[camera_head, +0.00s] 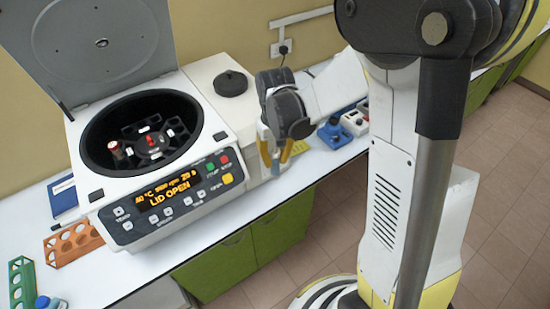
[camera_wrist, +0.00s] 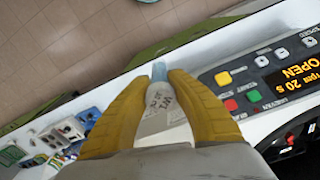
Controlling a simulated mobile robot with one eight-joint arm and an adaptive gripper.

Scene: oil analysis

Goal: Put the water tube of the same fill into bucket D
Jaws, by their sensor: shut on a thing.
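My gripper (camera_head: 276,150) is right of the centrifuge (camera_head: 236,118), above the bench edge. In the wrist view, its yellow fingers (camera_wrist: 160,82) are shut on a tube (camera_wrist: 160,97) with a whitish, marked body and a pale blue end; its fill level cannot be read. The tube's pale blue part (camera_head: 275,168) shows below the fingers in the head view. The centrifuge lid (camera_head: 95,45) is up and its display reads LID OPEN. The dark rotor (camera_head: 150,140) has several buckets; a red-capped tube (camera_head: 115,149) stands in the left one. The bucket letters are too small to read.
An orange rack (camera_head: 72,243), a green rack (camera_head: 22,283), a blue-capped bottle (camera_head: 45,302) and a blue book (camera_head: 62,197) are at the left. A black-knobbed white unit (camera_head: 220,85) is behind my gripper. Blue (camera_head: 333,134) and white (camera_head: 355,122) devices stand at the right.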

